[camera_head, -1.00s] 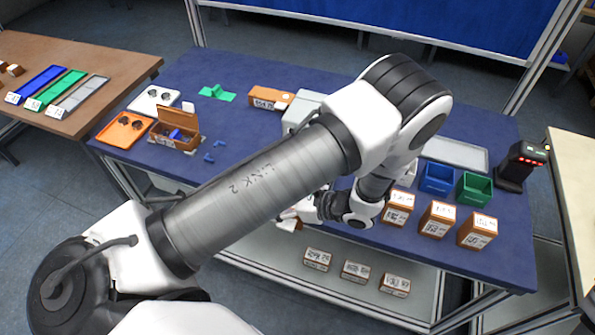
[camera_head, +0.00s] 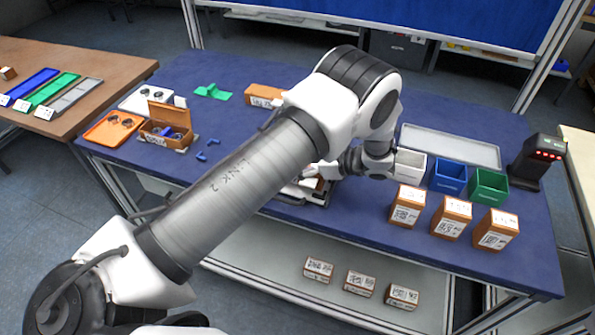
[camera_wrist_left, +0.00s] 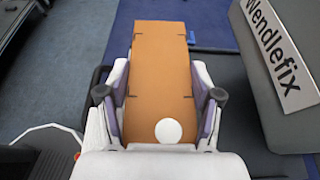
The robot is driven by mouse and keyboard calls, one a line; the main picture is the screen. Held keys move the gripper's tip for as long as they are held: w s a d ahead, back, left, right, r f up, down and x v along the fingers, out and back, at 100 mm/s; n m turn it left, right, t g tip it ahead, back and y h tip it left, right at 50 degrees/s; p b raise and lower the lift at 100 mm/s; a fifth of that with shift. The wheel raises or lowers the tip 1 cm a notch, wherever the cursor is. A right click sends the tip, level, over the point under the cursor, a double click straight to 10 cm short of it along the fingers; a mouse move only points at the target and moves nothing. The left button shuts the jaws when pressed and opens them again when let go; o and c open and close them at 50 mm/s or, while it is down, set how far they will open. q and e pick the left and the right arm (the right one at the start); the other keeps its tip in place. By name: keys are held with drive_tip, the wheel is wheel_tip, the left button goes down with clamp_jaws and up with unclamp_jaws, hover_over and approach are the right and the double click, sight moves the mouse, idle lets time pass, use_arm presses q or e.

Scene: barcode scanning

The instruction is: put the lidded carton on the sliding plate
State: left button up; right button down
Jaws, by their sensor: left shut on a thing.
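My left gripper (camera_wrist_left: 160,82) is shut on a long brown carton (camera_wrist_left: 160,60) with a white round dot near its wrist end; the fingers press its two long sides. In the head view my left arm covers most of the gripper (camera_head: 322,172), and only a small part of the carton shows. The carton is over the front middle of the blue table. A grey machine marked "Wendlefix" (camera_wrist_left: 275,70) stands close to its right in the wrist view. I cannot clearly make out the sliding plate; part of a metal frame (camera_head: 318,200) shows below the gripper. My right gripper is not in view.
An open brown box (camera_head: 165,133) and an orange tray (camera_head: 112,130) are at the left. Another brown carton (camera_head: 262,94) lies at the back. White (camera_head: 409,165), blue (camera_head: 448,179) and green bins (camera_head: 489,186), several small cartons and a dark scanner (camera_head: 538,162) are at the right.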

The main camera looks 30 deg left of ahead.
use_arm(q)
drive_tip(key=shift+f, duration=0.75)
drive_tip(key=shift+r, duration=0.1)
drive_tip(key=o, duration=1.5)
drive_tip(key=shift+c, duration=0.2)
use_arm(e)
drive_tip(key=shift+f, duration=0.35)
